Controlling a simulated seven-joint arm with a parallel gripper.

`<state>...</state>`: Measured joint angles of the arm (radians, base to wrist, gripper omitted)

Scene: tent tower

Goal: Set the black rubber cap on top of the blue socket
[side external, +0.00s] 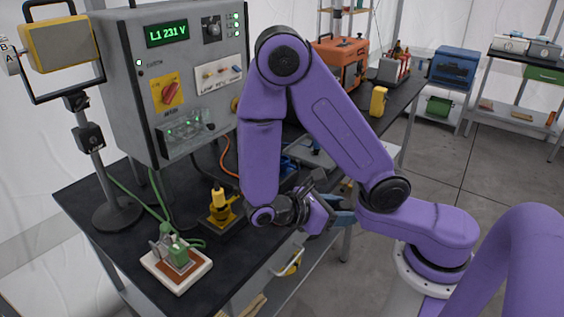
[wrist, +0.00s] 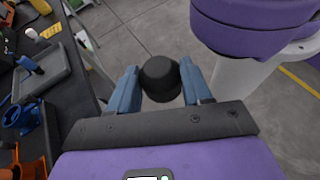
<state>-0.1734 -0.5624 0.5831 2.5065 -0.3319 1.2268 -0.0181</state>
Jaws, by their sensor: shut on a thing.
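The black rubber cap (wrist: 160,79) is a dark, rounded piece between the two blue fingers of my gripper (wrist: 159,90) in the wrist view. My gripper is shut on it, and grey floor shows beyond it. In the side view my gripper (side external: 338,212) is at the front edge of the bench, and I cannot make out the cap there. The blue socket (wrist: 21,117) stands on the black bench at the left of the wrist view, apart from the cap. In the side view it shows partly (side external: 288,165), mostly hidden behind my arm.
A grey tray (wrist: 43,76) lies on the bench beyond the blue socket. An orange part (wrist: 22,168) is near it. In the side view a yellow socket (side external: 221,208) and a green connector (side external: 177,252) stand left of my gripper, below a grey control box (side external: 125,70).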

